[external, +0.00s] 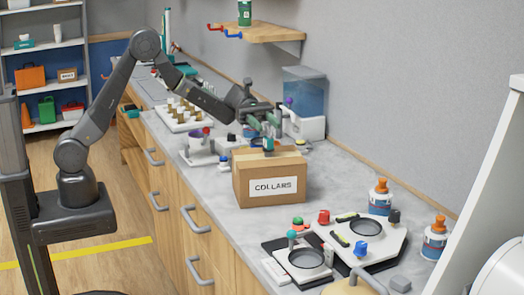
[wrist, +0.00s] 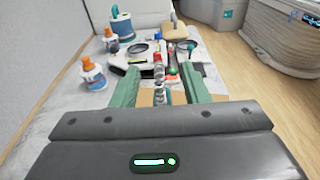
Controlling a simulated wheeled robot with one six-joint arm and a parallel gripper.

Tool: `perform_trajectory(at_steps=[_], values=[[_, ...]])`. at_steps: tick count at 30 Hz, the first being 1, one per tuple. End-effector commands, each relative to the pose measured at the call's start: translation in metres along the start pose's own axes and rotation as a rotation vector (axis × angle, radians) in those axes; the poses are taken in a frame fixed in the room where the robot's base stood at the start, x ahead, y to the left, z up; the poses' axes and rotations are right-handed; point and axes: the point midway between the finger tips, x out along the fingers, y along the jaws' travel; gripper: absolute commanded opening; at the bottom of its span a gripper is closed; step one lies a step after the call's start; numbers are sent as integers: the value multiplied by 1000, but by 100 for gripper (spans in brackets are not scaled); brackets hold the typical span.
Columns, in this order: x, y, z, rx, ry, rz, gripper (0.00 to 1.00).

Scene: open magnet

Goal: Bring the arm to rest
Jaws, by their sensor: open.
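My arm reaches from its base at the left over the counter, bent at the elbow. My gripper (external: 266,132) is over the cardboard box labelled COLLARS (external: 270,187), close to its top. I cannot tell whether it touches the box. In the wrist view my gripper (wrist: 160,76) has its two green fingers wide apart, with no held object clearly visible between them. A strip of brown cardboard (wrist: 147,98) shows low between the fingers.
The grey counter (external: 232,224) runs along the wall. Two orange-capped bottles (external: 380,198) (external: 434,238) and white fixtures with round openings (external: 304,258) stand in front of the box. A blue-tinted container (external: 305,92) and a tray of pegs (external: 184,114) are behind. A wooden wall shelf (external: 262,32) hangs above.

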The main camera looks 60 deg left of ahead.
Motion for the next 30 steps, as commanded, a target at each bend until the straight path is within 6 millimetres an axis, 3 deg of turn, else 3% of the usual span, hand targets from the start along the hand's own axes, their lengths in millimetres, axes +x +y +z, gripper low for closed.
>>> perform_trajectory(at_steps=[9, 19, 30], values=[[-9, -1, 63, 4, 1, -2, 41], [-3, -58, 23, 31, 128, -239, 41], [-12, -119, -11, 101, 280, -488, 41]])
